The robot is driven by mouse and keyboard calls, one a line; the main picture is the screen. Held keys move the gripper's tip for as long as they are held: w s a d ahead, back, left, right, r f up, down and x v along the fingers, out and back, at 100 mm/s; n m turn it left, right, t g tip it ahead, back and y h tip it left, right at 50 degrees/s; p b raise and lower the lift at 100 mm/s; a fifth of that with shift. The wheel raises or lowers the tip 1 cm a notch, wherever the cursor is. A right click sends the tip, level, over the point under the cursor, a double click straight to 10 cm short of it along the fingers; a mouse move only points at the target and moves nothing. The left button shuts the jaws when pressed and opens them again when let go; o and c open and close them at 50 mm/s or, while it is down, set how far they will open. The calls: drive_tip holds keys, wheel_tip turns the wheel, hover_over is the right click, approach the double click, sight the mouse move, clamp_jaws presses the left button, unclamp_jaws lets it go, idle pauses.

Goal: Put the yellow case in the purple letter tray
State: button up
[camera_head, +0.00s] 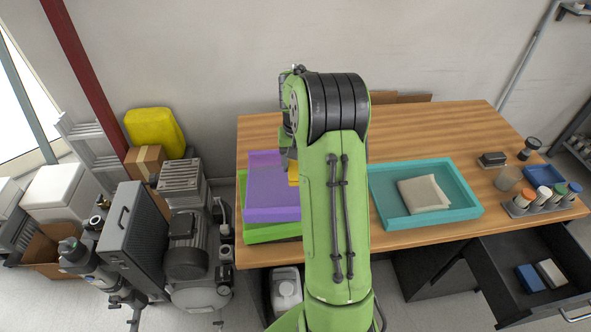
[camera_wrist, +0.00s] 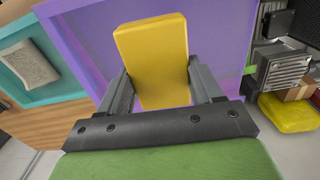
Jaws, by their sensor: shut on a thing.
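The yellow case (camera_wrist: 152,58) is held between the two fingers of my gripper (camera_wrist: 160,88) in the wrist view. In the head view only a small part of the case (camera_head: 293,172) shows, beside my arm. The purple letter tray (camera_head: 271,188) stands on top of a green tray (camera_head: 270,232) at the left of the wooden table. In the wrist view the purple tray (camera_wrist: 222,42) lies behind the case, so the case is over it. I cannot tell whether the case touches the tray floor. My arm hides the tray's right part in the head view.
A drawer (camera_head: 530,268) is open below. Compressors (camera_head: 186,240) stand left of the table.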

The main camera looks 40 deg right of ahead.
wheel_tip(320, 180, down, 10)
drive_tip(key=shift+d+r+b, duration=0.1)
drive_tip(key=shift+b, duration=0.25)
drive_tip(key=o, duration=1.3)
drive_tip(key=shift+r, duration=0.1)
